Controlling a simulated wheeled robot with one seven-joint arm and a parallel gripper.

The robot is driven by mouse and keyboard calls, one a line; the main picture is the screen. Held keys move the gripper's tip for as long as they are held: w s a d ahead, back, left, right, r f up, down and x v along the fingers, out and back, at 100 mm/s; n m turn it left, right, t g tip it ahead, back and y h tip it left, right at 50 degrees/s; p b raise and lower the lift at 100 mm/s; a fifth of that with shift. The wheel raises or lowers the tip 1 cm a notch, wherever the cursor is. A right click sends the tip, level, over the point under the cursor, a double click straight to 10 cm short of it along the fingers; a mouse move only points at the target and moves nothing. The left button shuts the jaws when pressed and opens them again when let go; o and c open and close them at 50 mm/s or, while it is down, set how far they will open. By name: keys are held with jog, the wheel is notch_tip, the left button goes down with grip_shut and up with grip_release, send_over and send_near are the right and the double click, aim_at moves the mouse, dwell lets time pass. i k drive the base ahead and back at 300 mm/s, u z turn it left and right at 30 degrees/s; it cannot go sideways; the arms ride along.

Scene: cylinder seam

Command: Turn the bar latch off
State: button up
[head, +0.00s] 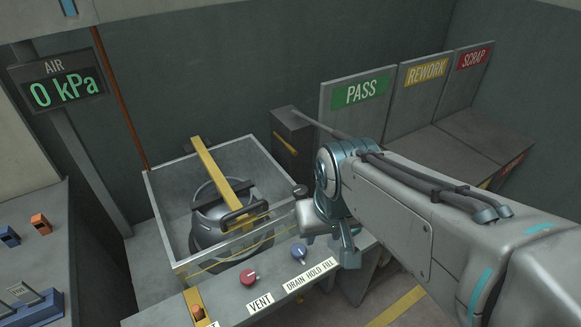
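A long yellow bar (210,158), which looks like the bar latch, lies across the top of a grey cylinder (206,225) inside a clear-walled tank (163,215). It runs from the tank's back rim towards the front. A dark handle (236,216) sits near the bar's front end. My gripper (330,238) hangs at the tank's front right, to the right of the bar and apart from it. Its fingers are small and partly hidden by my own wrist, so I cannot tell whether they are open or shut.
The ledge in front carries a red VENT knob (249,277) and a blue DRAIN HOLD FILL knob (299,251). A sign (60,85) reads AIR 0 kPa. PASS (361,91), REWORK (426,72) and SCRAP (473,58) panels stand back right.

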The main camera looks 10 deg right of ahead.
aim_at(300, 191)
jog(key=k, duration=0.45)
jog(key=z, duration=1.35)
jog(key=i, duration=0.95)
jog(key=u, duration=1.95)
